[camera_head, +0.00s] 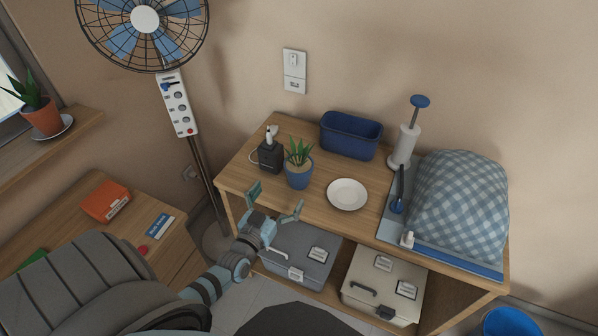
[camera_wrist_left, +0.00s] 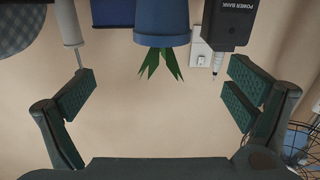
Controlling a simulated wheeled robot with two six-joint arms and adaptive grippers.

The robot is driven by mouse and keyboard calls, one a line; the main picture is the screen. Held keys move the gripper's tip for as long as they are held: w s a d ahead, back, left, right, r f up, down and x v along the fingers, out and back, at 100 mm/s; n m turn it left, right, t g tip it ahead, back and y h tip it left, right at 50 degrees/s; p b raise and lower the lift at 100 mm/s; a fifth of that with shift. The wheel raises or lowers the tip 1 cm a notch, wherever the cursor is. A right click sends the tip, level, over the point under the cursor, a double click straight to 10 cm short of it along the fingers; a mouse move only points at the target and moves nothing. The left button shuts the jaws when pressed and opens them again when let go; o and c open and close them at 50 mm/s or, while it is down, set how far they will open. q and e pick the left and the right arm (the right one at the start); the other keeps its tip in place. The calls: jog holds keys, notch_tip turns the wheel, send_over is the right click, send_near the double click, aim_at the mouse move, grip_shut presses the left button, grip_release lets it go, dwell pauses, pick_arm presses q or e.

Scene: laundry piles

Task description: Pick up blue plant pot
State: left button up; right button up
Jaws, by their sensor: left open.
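The blue plant pot (camera_head: 298,178) holds a green spiky plant (camera_head: 299,151) and stands upright on the wooden table (camera_head: 330,221), near its front left. My left gripper (camera_head: 277,201) is open and empty at the table's front left edge, in front of the pot and apart from it. In the left wrist view the pot (camera_wrist_left: 162,25) appears upside down at the top middle, beyond the gap between the two open fingers (camera_wrist_left: 157,97). My right gripper is not in view.
A black power bank (camera_head: 271,156) stands close left of the pot. A white plate (camera_head: 347,194) lies to its right, and a dark blue bin (camera_head: 351,136) is behind. A checked cloth bundle (camera_head: 459,204) fills the table's right end. A standing fan (camera_head: 145,20) is at left.

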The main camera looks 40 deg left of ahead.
aim_at(299, 163)
pick_arm(q)
jog(key=w+a+b, duration=0.1)
jog(key=w+b, duration=0.1)
jog(key=w, duration=0.2)
jog(key=w+b, duration=0.1)
jog(key=w, duration=0.3)
jog(key=w+a+b, duration=0.1)
jog(key=w+b, duration=0.1)
jog(key=w, duration=0.3)
jog(key=shift+a+f+b, duration=0.3)
jog(key=shift+f+b, duration=0.05)
jog(key=shift+w+r, duration=0.1)
jog(key=shift+w, duration=0.1)
jog(key=shift+r, duration=0.1)
jog(key=shift+c, duration=0.4)
jog(key=c, duration=1.7)
jog(key=shift+o, duration=0.2)
jog(key=shift+r, duration=0.15)
